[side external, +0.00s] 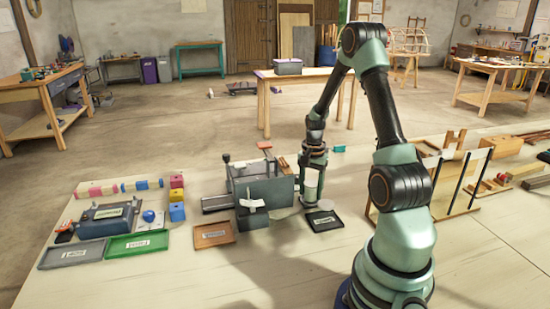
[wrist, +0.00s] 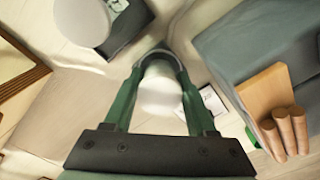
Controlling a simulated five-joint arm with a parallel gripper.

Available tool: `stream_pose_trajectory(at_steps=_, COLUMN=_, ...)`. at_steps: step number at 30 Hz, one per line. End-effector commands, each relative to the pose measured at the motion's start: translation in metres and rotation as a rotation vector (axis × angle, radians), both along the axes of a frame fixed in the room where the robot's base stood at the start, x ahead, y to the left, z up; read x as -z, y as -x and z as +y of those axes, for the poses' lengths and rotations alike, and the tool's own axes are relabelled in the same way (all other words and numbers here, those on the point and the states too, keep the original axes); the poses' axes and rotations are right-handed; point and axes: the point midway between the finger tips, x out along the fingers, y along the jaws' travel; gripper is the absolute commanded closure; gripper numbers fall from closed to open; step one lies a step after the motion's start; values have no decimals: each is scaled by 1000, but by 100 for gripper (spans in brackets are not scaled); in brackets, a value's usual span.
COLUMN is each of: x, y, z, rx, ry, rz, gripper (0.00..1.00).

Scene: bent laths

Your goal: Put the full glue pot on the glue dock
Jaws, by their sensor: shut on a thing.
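My gripper (wrist: 160,62) is shut on a white, rounded pot (wrist: 160,92), which sits between its two green fingers in the wrist view. In the side external view my gripper (side external: 313,168) points down just right of the grey bench machine, with a white cylinder (side external: 311,184) at it. A second pale, round-topped pot (wrist: 82,22) stands at the upper left of the wrist view, by a dark tray (wrist: 126,28). The dark labelled tray (side external: 324,221) lies in front of my gripper. The labels are too small to read; I cannot tell how full either pot is or which place is the glue dock.
The grey machine (side external: 262,190) stands close at left. An orange-brown tray (side external: 213,235) lies before it; green (side external: 137,244) and grey (side external: 76,252) trays lie farther left. A wooden rack (side external: 430,185) stands at right. The table's front middle is clear.

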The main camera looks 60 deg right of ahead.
Motion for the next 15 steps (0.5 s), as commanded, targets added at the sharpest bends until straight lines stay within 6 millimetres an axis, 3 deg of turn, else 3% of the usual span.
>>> stream_pose_trajectory(at_steps=4, x=3, y=0, z=0, rx=0, ry=-1, rz=1, gripper=99)
stream_pose_trajectory(at_steps=5, x=3, y=0, z=0, rx=0, ry=-1, rz=1, gripper=36)
stream_pose_trajectory(at_steps=6, x=3, y=0, z=0, rx=0, ry=-1, rz=0, gripper=20)
stream_pose_trajectory(at_steps=7, x=3, y=0, z=0, rx=0, ry=0, rz=0, gripper=13)
stream_pose_trajectory(at_steps=15, x=2, y=0, z=0, rx=0, ry=0, rz=0, gripper=13)
